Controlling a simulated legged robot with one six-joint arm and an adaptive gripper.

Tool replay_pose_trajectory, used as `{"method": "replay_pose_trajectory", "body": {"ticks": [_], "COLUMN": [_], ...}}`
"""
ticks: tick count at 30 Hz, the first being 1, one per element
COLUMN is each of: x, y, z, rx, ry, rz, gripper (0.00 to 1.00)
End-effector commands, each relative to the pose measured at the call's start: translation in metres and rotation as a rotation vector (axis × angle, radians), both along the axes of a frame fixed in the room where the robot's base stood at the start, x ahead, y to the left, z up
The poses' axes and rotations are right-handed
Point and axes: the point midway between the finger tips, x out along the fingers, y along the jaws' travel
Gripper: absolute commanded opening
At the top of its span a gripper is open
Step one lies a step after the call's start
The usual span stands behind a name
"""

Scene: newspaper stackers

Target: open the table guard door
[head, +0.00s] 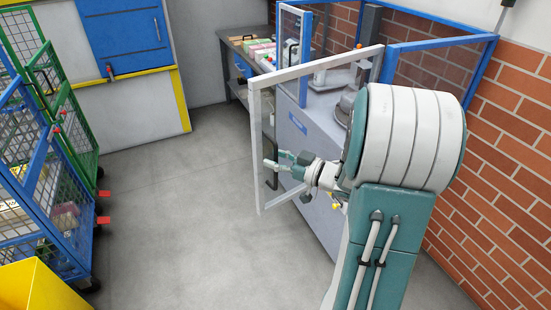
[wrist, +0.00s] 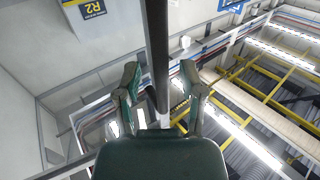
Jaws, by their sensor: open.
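The table guard door (head: 254,150) is a pale-framed clear panel in the head view. It stands swung out from the blue-framed guard, its free edge to the left over the floor. A dark handle (head: 272,180) shows near that free edge. My gripper (head: 274,160) is beside the handle, inside the door's outline, with its fingers apart. In the wrist view my gripper (wrist: 160,72) is open, and a dark upright bar (wrist: 156,40) runs between its fingers. I cannot tell whether the fingers touch the bar. My arm hides part of the table.
The guarded table (head: 310,140) stands against a brick wall (head: 500,170) on the right. A workbench (head: 240,62) is behind. Blue and green mesh carts (head: 50,190) and a yellow bin (head: 35,290) are left. The floor (head: 175,220) between is clear.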

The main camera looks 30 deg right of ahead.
Motion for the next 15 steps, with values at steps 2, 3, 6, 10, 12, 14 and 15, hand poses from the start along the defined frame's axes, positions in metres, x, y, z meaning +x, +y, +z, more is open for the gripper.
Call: {"method": "replay_pose_trajectory", "body": {"ticks": [2,3,6,10,12,14,15], "x": [0.000,-0.001,-0.007,-0.026,-0.038,-0.048,-0.055], "y": [0.000,-0.001,-0.005,-0.015,-0.022,-0.028,-0.031], "z": [0.000,0.000,0.000,-0.001,-0.001,-0.001,-0.001], "rx": [0.001,0.000,0.000,0.000,0.001,0.001,0.001], "ry": [0.000,0.001,0.000,0.001,0.000,0.001,0.000], "rz": [0.000,0.000,-0.002,-0.006,-0.006,-0.007,-0.006], "gripper": [0.51,0.51,0.51,0.51,0.51,0.51,0.51]}}
